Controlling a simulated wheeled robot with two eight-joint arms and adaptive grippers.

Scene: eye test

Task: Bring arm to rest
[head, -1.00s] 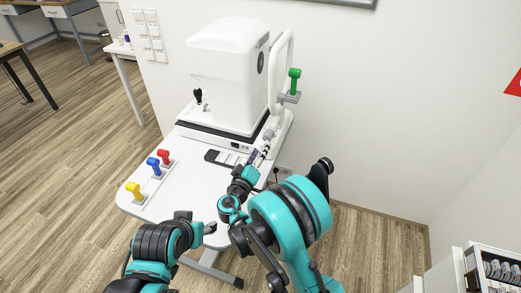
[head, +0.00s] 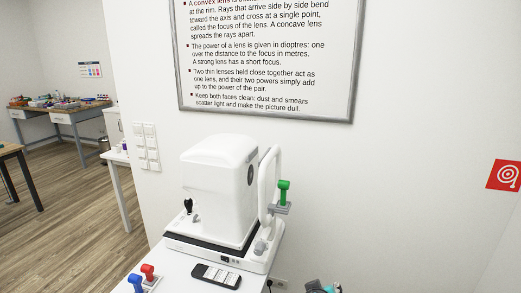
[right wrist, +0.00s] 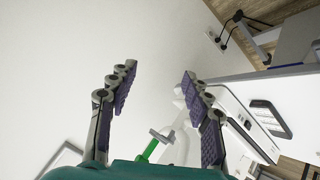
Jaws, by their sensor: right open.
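My right gripper (right wrist: 157,80) shows in the right wrist view with its two purple-padded fingers spread wide apart. Nothing is between them; the white wall is behind. In the head view only a small teal and dark piece of my arm shows at the bottom edge, right of the table. My left gripper is in neither current view.
A white eye-test machine (head: 218,190) stands on the white table (head: 176,267). A green peg (head: 284,191) is on its right side. A black-and-white handset (head: 216,276) lies before it. Red (head: 148,271) and blue (head: 135,283) pegs are at front left. A framed text board (head: 265,55) hangs above.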

